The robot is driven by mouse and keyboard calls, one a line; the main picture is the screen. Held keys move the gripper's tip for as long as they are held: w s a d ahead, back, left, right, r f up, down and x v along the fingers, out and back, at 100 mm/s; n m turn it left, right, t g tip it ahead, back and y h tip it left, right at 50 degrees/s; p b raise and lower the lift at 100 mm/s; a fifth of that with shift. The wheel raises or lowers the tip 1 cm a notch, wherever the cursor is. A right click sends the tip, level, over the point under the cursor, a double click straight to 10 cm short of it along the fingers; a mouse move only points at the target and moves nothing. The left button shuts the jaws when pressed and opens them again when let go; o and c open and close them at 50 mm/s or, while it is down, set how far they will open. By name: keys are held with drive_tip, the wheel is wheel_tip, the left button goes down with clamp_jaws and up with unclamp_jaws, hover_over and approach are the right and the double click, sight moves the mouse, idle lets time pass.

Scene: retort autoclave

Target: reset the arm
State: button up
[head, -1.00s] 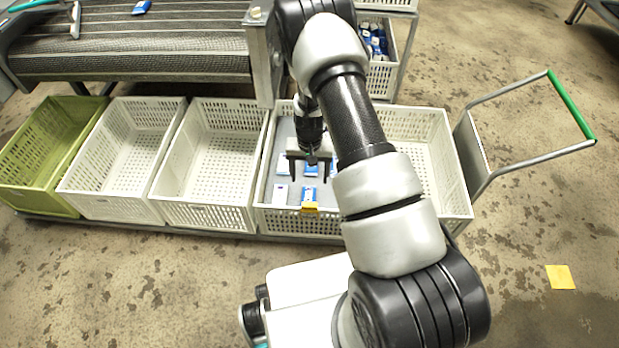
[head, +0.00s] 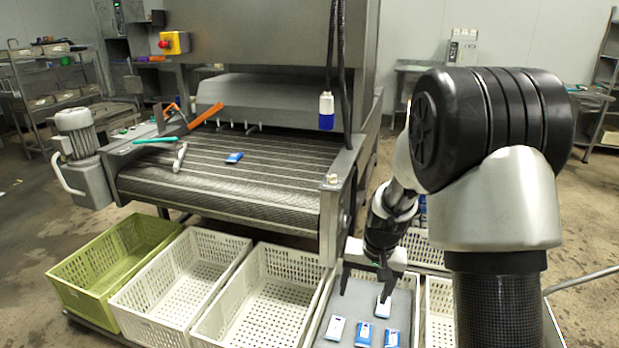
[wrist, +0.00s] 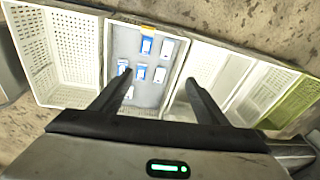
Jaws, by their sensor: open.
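My gripper (head: 371,294) is open and empty, its fingers pointing down above the crate with the grey liner (head: 401,301). Several blue and white packs lie flat in that crate, among them one at the front left (head: 335,328) and one in the middle (head: 363,334). In the wrist view my gripper's two fingers (wrist: 160,82) stand wide apart over the same packs (wrist: 141,72), with nothing between them. The bend of my arm fills the right of the head view and hides part of the crate row.
White crates (head: 178,285) and a green crate (head: 75,302) stand in a row to the left. A conveyor (head: 270,190) with one blue pack (head: 234,157) on its belt stands behind them. A trolley handle (head: 585,281) is at the right.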

drive_tip(key=s+r+n+t, duration=0.1)
drive_tip(key=s+r, duration=0.4)
drive_tip(key=r, duration=0.3)
drive_tip(key=s+r+t, duration=0.1)
drive_tip(key=s+r, duration=0.4)
drive_tip(key=r, duration=0.4)
drive_tip(key=s+r+n+t, duration=0.1)
drive_tip(key=s+r, duration=0.2)
drive_tip(key=s, duration=0.4)
drive_tip(key=s+r+t, duration=0.1)
drive_tip(key=s+r, duration=0.2)
drive_tip(key=s, duration=0.4)
wheel_tip(320, 180, up, 23)
drive_tip(key=p, duration=2.3)
drive_tip(key=shift+s+d+h, duration=0.25)
drive_tip(key=shift+d+h, duration=0.15)
